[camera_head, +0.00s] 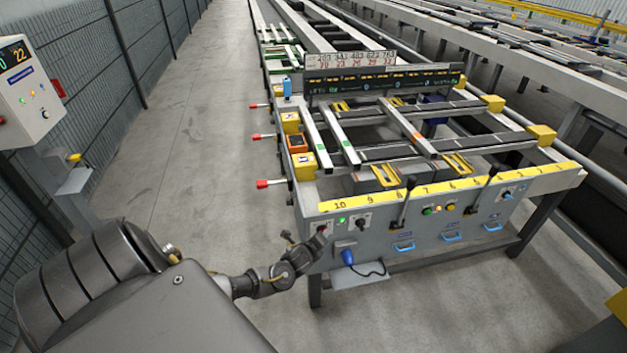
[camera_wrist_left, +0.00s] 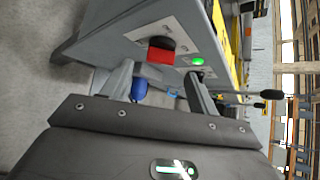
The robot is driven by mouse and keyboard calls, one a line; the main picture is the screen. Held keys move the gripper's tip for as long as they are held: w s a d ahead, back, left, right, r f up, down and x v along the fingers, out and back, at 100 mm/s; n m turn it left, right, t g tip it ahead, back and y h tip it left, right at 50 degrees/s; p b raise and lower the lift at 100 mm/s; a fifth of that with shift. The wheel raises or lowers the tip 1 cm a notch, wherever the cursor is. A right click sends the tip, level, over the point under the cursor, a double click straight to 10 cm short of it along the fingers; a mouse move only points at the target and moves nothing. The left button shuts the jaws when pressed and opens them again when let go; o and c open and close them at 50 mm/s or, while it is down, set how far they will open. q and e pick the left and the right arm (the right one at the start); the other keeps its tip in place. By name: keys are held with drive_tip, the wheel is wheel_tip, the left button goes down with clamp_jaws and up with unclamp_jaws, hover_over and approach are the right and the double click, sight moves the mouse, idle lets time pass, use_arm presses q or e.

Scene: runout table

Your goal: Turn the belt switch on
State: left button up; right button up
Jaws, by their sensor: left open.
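A red switch with a dark top (camera_wrist_left: 161,50) sits on a light plate on the front panel of the runout table. In the head view the same red switch (camera_head: 322,229) is at the panel's left end. A lit green lamp (camera_wrist_left: 198,61) is beside it, and a dark rotary switch (camera_head: 364,221) is to the right. No label saying belt is readable. My left gripper (camera_head: 303,239) is open and empty in front of the panel's left end. In the wrist view its fingers (camera_wrist_left: 157,82) lie either side of the red switch's line, apparently short of it. My right gripper is not in view.
A blue plug (camera_head: 347,257) with a cable hangs below the switches. Black levers (camera_head: 404,203) stick up along the panel's front edge. Red-tipped handles (camera_head: 263,184) project from the table's left side. Clear floor (camera_head: 190,180) lies left, with a control box (camera_head: 25,95) by the fence.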

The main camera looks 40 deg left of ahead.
use_arm(q)
drive_tip(key=v, duration=0.6)
drive_tip(key=shift+w+f, duration=0.1)
idle(0.4)
drive_tip(key=s+d+f+n+g+h, duration=0.1)
drive_tip(key=s+f+n+g, duration=0.1)
drive_tip(key=s+f+n, duration=0.8)
drive_tip(key=s+f+n+g+h, duration=0.1)
drive_tip(key=s+f+n+g, duration=0.4)
drive_tip(key=f, duration=0.9)
drive_tip(key=s+d+f+n+g, duration=0.1)
drive_tip(key=s+d+f, duration=0.2)
drive_tip(key=s, duration=0.6)
drive_tip(key=s+d+f+n+g+h+b, duration=0.1)
drive_tip(key=s+d+f, duration=0.3)
drive_tip(key=s, duration=0.6)
drive_tip(key=s+d+f+n+g+h, duration=0.1)
drive_tip(key=s+d+f, duration=0.3)
drive_tip(key=s+d, duration=0.3)
drive_tip(key=s, duration=0.3)
drive_tip(key=shift+d+f+n+b, duration=0.2)
drive_tip(key=shift+d+n+b, duration=0.1)
drive_tip(key=shift+d+n, duration=0.1)
